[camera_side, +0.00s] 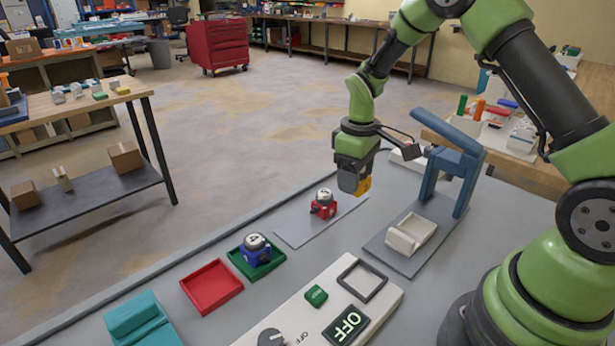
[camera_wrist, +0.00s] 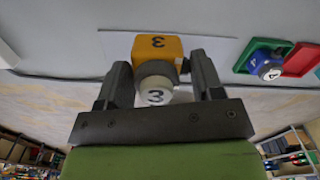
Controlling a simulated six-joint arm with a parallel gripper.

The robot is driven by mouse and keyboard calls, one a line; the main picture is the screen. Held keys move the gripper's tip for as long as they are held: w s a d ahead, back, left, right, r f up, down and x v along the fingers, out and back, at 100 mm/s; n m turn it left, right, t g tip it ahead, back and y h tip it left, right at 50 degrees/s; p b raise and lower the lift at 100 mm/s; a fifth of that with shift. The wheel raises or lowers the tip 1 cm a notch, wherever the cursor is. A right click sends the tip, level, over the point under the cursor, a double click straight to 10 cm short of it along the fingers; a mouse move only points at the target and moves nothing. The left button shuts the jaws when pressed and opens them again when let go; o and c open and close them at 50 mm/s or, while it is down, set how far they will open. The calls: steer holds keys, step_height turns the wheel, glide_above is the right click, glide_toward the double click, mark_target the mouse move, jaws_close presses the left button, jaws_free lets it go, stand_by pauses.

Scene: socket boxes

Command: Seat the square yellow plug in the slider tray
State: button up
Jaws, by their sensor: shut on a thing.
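In the side view, the gripper hides most of the plug. A cream tray (camera_side: 402,243), which looks like the slider tray, sits on a grey plate below a blue arch, lower and to the right of my gripper. It looks empty.
A red plug (camera_side: 323,208) stands on a flat grey sheet (camera_side: 293,233). A blue plug (camera_side: 257,252) sits in a green tray (camera_side: 238,263) beside an empty red tray (camera_side: 212,287). The blue arch (camera_side: 464,165) rises behind the cream tray. A white control box (camera_side: 385,302) reads OFF.

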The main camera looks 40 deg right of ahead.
steer(key=s+d+f, duration=0.1)
steer(key=s+d, duration=0.5)
steer(key=s, duration=0.5)
steer(key=shift+s+d+f, duration=0.1)
steer(key=shift+f, duration=1.35)
steer(key=shift+s+d+f, duration=0.1)
steer(key=shift+f, duration=1.3)
steer(key=shift+f, duration=0.1)
steer(key=o, duration=1.3)
steer(key=shift+c, duration=0.2)
step_height(320, 180, up, 7)
